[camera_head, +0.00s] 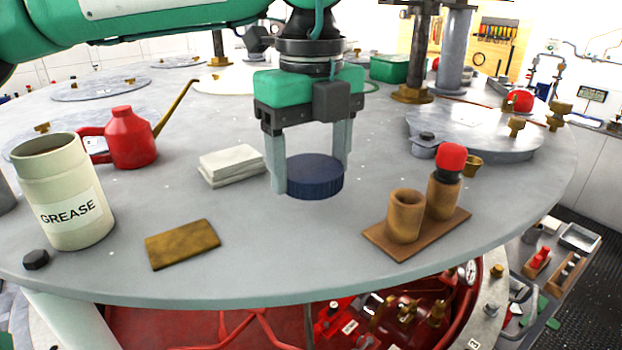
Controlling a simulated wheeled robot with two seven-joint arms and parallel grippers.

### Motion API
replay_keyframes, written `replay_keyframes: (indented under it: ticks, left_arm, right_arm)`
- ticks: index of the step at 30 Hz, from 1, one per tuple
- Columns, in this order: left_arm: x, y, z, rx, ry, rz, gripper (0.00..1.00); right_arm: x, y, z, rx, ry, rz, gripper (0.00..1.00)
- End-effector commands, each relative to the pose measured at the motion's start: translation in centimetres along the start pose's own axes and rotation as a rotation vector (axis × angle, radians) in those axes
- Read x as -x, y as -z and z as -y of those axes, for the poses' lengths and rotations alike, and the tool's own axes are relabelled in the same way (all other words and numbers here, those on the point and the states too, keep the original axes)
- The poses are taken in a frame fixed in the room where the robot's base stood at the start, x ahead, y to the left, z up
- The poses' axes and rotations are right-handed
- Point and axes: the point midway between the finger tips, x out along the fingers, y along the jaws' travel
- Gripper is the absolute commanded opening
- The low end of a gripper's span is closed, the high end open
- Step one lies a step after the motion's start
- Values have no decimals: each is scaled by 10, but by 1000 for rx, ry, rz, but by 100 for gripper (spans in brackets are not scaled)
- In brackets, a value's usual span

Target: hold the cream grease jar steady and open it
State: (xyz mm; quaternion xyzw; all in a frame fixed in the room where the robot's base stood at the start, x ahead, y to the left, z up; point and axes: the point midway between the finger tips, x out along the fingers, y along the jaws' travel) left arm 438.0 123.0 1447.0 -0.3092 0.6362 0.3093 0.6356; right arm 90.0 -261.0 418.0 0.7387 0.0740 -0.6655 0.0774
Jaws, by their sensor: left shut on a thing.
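The cream grease jar (66,200) stands on the deck at the left, with a GREASE label on its side. Its mouth is uncovered and shows a brown inside. My left gripper (310,176) points down near the middle of the deck, well to the right of the jar. It is shut on a dark blue ribbed lid (315,177), one finger on each side. I cannot tell whether the lid touches the deck. My right gripper is not in view, and nothing is seen holding the jar.
A wooden holder (420,236) carries a red-capped tool (450,160). The front middle of the deck is clear.

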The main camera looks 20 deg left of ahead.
Motion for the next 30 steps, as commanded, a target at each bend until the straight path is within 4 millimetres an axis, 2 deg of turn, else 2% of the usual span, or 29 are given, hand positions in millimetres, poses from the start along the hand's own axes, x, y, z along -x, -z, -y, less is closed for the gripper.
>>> replay_keyframes:
  ticks: [12, 24, 25, 28, 30]
  left_arm:
    - [-42, 0, 0, -1, 0, -1, 41]
    - [-48, 0, 0, 0, 1, -1, 41]
    - [-47, 0, 0, 0, 1, -1, 70]
    - [-46, 0, 0, 0, 1, -1, 90]
    - [-46, 0, 0, 0, 1, -1, 90]
  right_arm:
    - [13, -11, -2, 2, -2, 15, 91]
    - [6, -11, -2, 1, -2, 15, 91]
    - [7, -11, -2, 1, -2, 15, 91]
    - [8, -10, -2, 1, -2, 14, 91]
    - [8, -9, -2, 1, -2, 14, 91]
